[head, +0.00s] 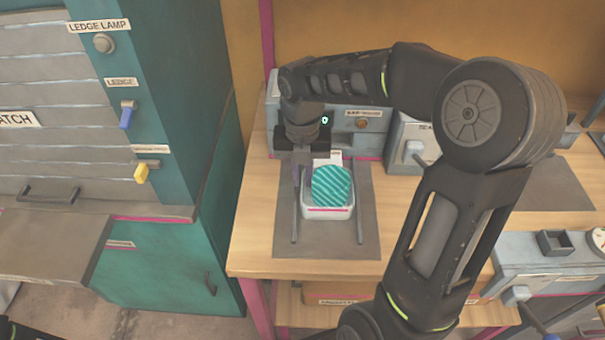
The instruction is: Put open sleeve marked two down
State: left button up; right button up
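My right gripper (302,172) reaches down over the back left part of a grey mat on the wooden table. A small white tag or card (327,159) shows just behind the disc, close to the fingers. I cannot tell whether the fingers hold anything. No sleeve marked two can be made out; any marking is too small to read. My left gripper is not in view.
The grey mat (283,235) has thin rails on both sides of the tray. A grey machine (372,122) stands behind it. A teal cabinet (180,260) with a hatch, a blue lever (126,117) and a yellow lever (141,174) stands left. My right arm hides much of the table's right.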

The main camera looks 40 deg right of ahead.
jog(key=shift+o, duration=1.2)
jog(key=shift+r, duration=0.1)
notch_tip(320, 180, up, 12)
jog(key=shift+p, duration=0.3)
